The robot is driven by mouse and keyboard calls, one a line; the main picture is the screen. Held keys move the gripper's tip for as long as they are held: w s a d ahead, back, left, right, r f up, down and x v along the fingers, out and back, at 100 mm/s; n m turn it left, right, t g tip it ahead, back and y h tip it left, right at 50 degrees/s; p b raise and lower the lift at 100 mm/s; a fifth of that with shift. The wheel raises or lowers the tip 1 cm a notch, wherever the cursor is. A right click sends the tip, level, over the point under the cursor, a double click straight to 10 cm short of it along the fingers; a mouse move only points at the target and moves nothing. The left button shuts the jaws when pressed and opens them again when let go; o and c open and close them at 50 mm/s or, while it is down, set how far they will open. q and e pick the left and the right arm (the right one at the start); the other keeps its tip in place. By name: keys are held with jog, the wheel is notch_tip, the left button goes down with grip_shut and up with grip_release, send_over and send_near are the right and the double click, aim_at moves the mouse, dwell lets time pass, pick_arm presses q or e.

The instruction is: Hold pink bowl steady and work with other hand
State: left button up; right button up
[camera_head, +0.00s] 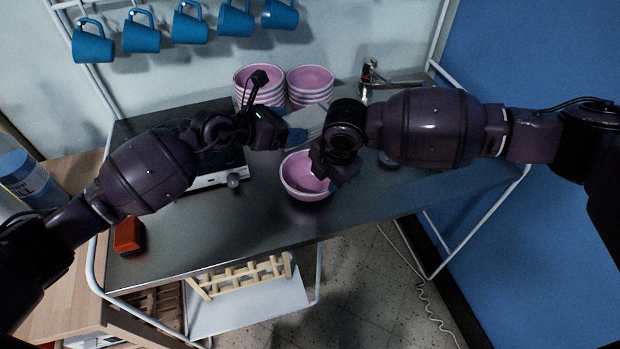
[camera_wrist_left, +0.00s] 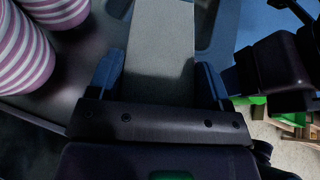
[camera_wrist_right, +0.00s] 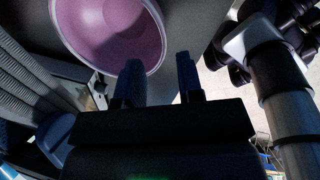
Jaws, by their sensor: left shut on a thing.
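The pink bowl (camera_head: 300,182) stands upright on the dark metal counter, in the middle of the head view. It also shows in the right wrist view (camera_wrist_right: 100,30). My right gripper (camera_head: 335,178) is at the bowl's right rim, pointing down. In the right wrist view its fingers (camera_wrist_right: 162,80) are apart, one overlapping the bowl's rim and the other outside it; contact is unclear. My left gripper (camera_head: 287,132) is above and behind the bowl, shut on a pale grey box (camera_wrist_left: 160,45). The box is partly hidden by my right arm in the head view.
Two stacks of pink striped bowls, left (camera_head: 256,84) and right (camera_head: 310,80), stand at the back. Blue mugs (camera_head: 190,27) hang above. A stove-like appliance (camera_head: 215,178) is left of the bowl, and a tap (camera_head: 369,72) is behind. The counter's front right is clear.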

notch_tip(320, 180, up, 12)
jog(key=s+d, duration=0.1)
jog(key=shift+s+d+f, duration=0.15)
jog(key=shift+s+f, duration=0.1)
dwell(0.6)
dwell(0.4)
